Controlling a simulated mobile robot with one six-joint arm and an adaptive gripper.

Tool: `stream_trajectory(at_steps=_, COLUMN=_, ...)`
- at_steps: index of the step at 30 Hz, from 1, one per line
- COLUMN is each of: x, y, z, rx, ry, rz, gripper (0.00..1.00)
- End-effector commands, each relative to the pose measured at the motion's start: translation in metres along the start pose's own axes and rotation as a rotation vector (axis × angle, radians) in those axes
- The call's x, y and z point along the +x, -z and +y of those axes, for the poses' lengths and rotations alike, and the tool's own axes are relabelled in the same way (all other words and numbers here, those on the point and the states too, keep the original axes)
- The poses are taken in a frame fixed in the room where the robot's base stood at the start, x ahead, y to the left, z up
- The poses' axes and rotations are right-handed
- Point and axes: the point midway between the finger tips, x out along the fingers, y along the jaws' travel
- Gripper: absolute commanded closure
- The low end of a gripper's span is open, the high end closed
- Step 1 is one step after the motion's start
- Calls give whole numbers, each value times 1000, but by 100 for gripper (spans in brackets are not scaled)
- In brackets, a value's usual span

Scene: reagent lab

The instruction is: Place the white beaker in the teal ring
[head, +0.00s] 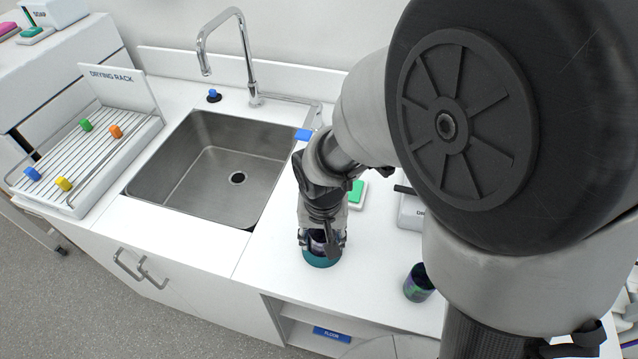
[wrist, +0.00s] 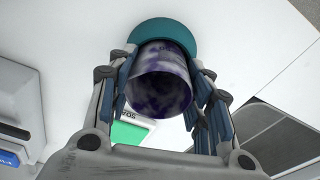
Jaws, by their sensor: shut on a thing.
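The white beaker (wrist: 158,92) is heavily stained dark purple inside, and its open mouth faces the wrist camera. My gripper (wrist: 165,100) is shut on it, with a finger on each side. In the head view my gripper (head: 320,238) points down over the counter near its front edge, and the fingers hide most of the beaker. The teal ring (head: 322,260) lies on the counter directly below. In the wrist view the teal ring (wrist: 165,30) shows beyond the beaker, partly covered by it. I cannot tell whether the beaker's base touches the surface.
A dark purple-green cup (head: 418,284) stands to the right on the counter. A green-topped item (head: 356,194) and a white labelled box (head: 411,212) are behind. The sink (head: 225,170) and drying rack (head: 90,160) with coloured pegs lie left. The faucet (head: 246,60) stands behind the sink.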

Motion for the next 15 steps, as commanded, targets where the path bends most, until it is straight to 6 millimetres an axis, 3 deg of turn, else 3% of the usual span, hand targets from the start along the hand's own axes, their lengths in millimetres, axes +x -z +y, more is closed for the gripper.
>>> stream_trajectory(at_steps=11, x=11, y=-2, z=0, rx=-1, ry=-1, rz=-2, gripper=76)
stream_trajectory(at_steps=12, x=10, y=-2, z=0, rx=-1, ry=-1, rz=-2, gripper=51)
stream_trajectory(at_steps=15, x=10, y=-3, z=1, rx=0, ry=-2, rz=-5, gripper=44)
